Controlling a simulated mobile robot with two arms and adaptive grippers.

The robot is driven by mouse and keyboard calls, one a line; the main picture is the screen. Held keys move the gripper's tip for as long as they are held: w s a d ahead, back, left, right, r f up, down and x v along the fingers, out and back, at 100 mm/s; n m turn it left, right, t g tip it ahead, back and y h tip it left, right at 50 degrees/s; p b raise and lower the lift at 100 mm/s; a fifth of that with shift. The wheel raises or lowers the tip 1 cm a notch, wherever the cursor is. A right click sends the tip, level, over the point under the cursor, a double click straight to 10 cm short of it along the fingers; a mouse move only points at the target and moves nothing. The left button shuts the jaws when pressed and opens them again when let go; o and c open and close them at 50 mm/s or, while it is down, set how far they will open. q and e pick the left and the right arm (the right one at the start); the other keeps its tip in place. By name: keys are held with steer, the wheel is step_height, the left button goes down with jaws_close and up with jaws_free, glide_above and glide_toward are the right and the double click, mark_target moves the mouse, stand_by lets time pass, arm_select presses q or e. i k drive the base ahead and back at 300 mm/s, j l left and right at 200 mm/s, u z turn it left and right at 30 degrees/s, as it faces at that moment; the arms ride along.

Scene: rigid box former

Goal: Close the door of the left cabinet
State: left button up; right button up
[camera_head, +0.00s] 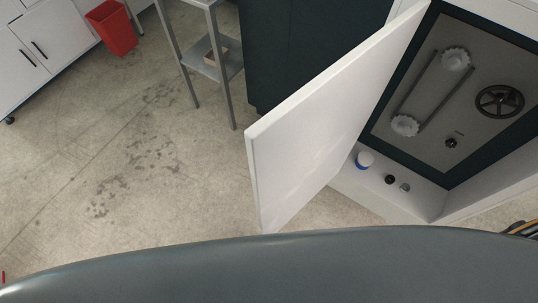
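A white cabinet door (325,125) stands wide open in the middle of the view. It swings out from the left side of the open white cabinet (390,200) at the right. Inside the cabinet is a grey panel (425,110) with a dark border, two pale toothed wheels joined by a belt or bars, and a black handwheel (499,101). Neither of my grippers shows. A small dark and orange piece at the right edge is too cut off to tell.
A metal stand (213,65), a red bin (112,28) and a white wheeled cabinet (40,45) stand farther back. The concrete floor left of the door is clear.

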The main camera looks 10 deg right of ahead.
mark_target(312, 158)
steer(key=i+j+u, duration=0.15)
steer(key=j+u, duration=0.2)
steer(key=u, duration=0.15)
steer(key=i+j+z, duration=0.1)
steer(key=z, duration=0.35)
steer(key=j+z, duration=0.25)
steer(key=z, duration=0.15)
steer(key=i+j+z, duration=0.15)
steer(key=z, duration=0.35)
steer(key=i+j+z, duration=0.15)
steer(key=z, duration=0.3)
steer(key=j+z, duration=0.25)
steer(key=z, duration=0.25)
steer(key=i+j+z, duration=0.1)
steer(key=j+z, duration=0.2)
steer(key=z, duration=0.2)
